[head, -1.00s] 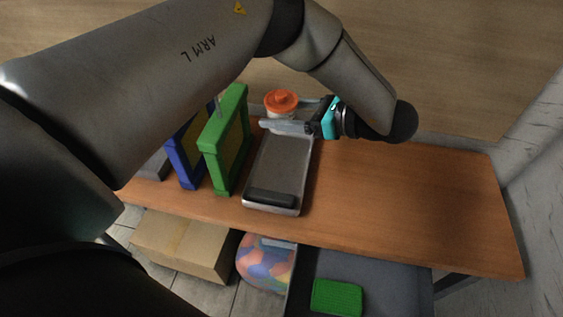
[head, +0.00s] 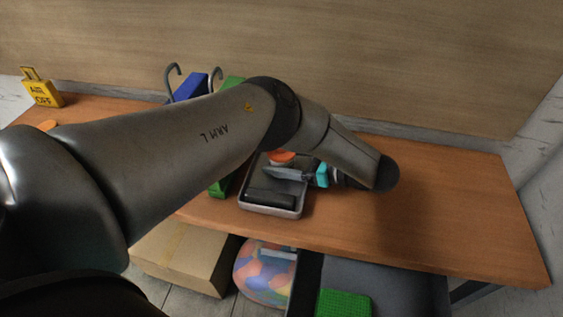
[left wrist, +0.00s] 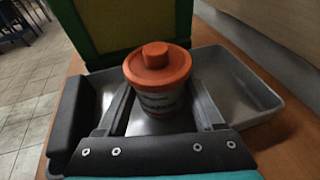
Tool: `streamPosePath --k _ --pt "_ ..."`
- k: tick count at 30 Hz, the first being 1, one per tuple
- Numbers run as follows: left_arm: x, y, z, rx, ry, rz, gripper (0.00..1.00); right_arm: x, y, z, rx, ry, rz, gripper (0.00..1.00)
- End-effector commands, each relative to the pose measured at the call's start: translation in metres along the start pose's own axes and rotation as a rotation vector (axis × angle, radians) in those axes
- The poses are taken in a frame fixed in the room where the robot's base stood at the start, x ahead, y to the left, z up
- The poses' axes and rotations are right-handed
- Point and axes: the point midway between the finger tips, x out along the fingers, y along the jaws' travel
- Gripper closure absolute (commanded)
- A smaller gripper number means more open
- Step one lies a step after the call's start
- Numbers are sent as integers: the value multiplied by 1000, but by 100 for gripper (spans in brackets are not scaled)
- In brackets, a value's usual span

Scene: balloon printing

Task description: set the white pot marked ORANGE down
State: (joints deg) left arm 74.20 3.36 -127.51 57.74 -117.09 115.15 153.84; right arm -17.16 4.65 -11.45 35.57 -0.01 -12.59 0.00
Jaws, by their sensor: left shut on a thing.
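The white pot (left wrist: 158,103) with an orange lid (left wrist: 156,68) stands upright between my left gripper's fingers in the left wrist view. Its marking is too blurred to read. In the head view, mostly its orange lid (head: 281,156) shows, and my arm partly covers the area. My left gripper (head: 288,173) is shut on the pot, over the far part of a grey tray (head: 270,211). The tray also shows around the pot in the left wrist view (left wrist: 245,88). I cannot tell whether the pot's base touches the tray. My right gripper is not in view.
A green frame (left wrist: 125,25) stands close behind the pot in the left wrist view. A blue frame (head: 190,88) stands left of it. A black block (head: 270,198) lies at the tray's near end. The wooden table (head: 440,210) is clear to the right.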

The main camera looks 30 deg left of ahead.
Motion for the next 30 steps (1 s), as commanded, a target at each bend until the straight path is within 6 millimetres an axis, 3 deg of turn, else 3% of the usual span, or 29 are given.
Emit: streamPosePath --k 9,10,17,28,30 --pt "1 0 -3 -1 0 0 92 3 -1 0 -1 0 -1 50" --pt "0 0 -2 0 0 0 28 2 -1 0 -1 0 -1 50" --pt "0 0 -2 0 0 0 2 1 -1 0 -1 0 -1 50" --pt "-1 0 4 -1 0 0 1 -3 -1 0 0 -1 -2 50" --pt "-9 -1 2 0 1 -3 1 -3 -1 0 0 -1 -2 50"
